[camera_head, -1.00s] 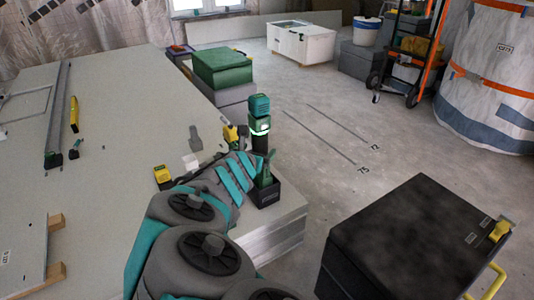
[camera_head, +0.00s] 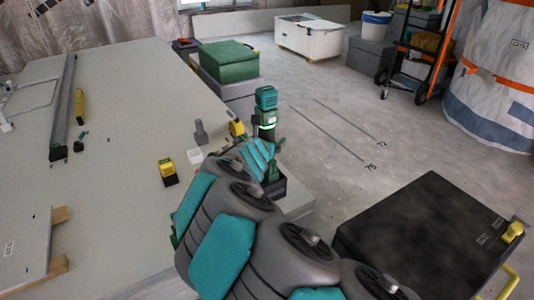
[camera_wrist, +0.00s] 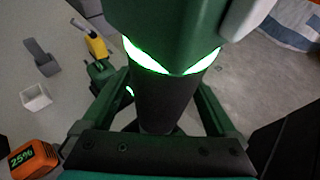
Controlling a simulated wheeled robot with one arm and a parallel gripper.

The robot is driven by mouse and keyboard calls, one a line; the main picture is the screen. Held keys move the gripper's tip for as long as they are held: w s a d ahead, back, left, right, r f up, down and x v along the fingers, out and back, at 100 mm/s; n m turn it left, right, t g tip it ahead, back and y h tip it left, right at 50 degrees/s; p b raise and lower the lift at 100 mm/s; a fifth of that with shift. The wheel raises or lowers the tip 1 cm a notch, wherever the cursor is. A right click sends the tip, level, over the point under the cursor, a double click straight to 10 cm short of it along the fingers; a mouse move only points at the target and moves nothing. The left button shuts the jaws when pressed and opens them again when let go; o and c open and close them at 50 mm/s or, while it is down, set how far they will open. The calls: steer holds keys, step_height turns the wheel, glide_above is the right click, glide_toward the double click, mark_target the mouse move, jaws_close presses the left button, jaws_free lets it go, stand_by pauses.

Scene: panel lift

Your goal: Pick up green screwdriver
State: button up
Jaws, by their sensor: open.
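The green screwdriver (camera_head: 266,104) stands upright near the table's right corner, with a green head, a glowing ring and a dark handle. Its lower part is hidden behind my arm in the head view. In the wrist view its green head (camera_wrist: 165,25) fills the top, and its dark handle (camera_wrist: 165,100) runs down between my fingers. My gripper (camera_wrist: 163,92) is open, one green finger on each side of the handle, with gaps visible. The fingers cannot be told clearly in the head view.
A black case (camera_head: 430,225) is at right. Floor (camera_head: 320,140) beyond is mostly clear.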

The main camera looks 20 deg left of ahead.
jaws_close()
stand_by(0.8)
